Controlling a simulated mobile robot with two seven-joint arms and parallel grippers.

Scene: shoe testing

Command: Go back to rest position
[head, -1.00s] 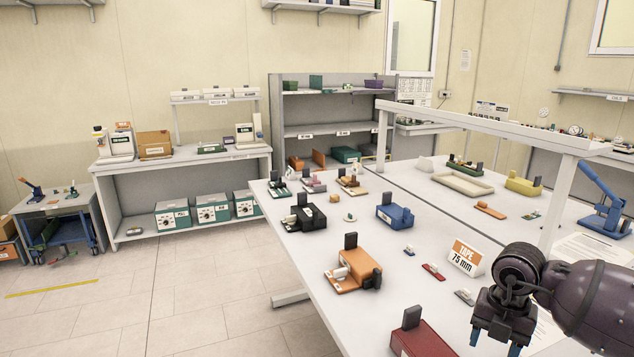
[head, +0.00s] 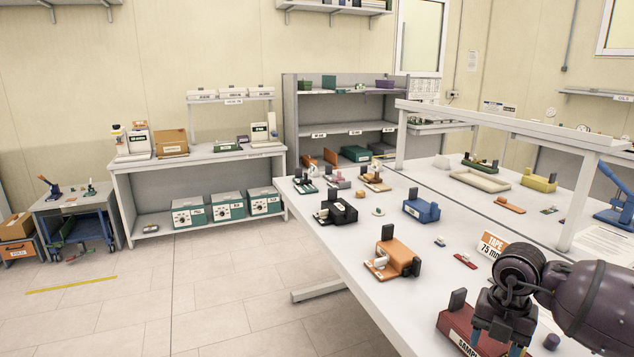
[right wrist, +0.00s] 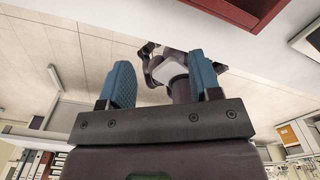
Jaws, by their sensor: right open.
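My right gripper (head: 498,350) is at the lower right of the head view, pointing down beside the red block device (head: 462,322) near the table's front edge. In the right wrist view its two blue fingers (right wrist: 160,82) stand apart with nothing between them. Part of my own body shows beyond the fingers. The fingertips are partly cut off by the lower edge of the head view. My left gripper is not in view.
The white table (head: 340,258) carries an orange device (head: 398,257), a blue device (head: 422,210), a black device (head: 338,212) and a "TAPE 75 mm" sign (head: 492,246). A grey shelf unit (head: 340,110) stands behind.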

